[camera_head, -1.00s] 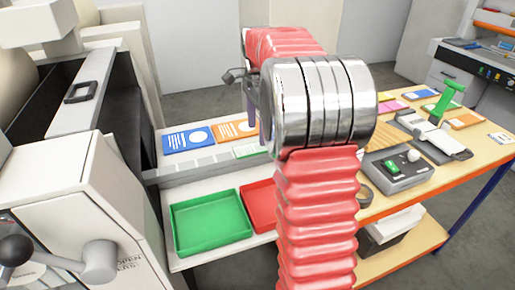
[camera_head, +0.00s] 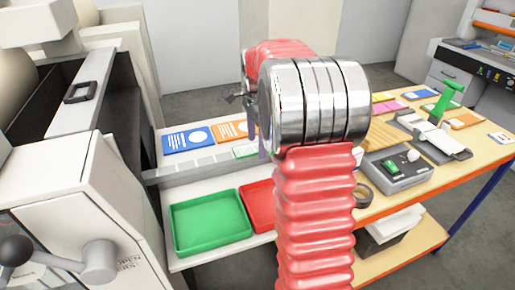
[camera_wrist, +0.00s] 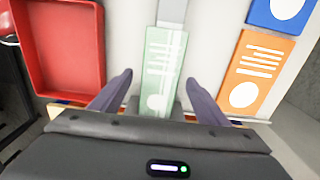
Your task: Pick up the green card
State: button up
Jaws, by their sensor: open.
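The green card (camera_wrist: 163,65) is pale green with white lines and a white oval. In the wrist view it lies flat in the middle, on a grey-white surface. My gripper (camera_wrist: 157,90) is open, with one dark finger on each side of the card's lower part and apart from it. I cannot tell how high the fingers are above it. In the head view only a small part of the green card (camera_head: 245,151) shows left of my arm. My arm hides the rest of it, and the fingers are mostly hidden there.
An orange card (camera_head: 233,131) and a blue card (camera_head: 188,139) lie beside it. A green tray (camera_head: 209,222) and a red tray (camera_head: 258,205) stand in front. A grey box with a green switch (camera_head: 396,168) stands on the wooden table at right.

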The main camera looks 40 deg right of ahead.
jog(key=shift+c, duration=0.2)
jog(key=c, duration=1.1)
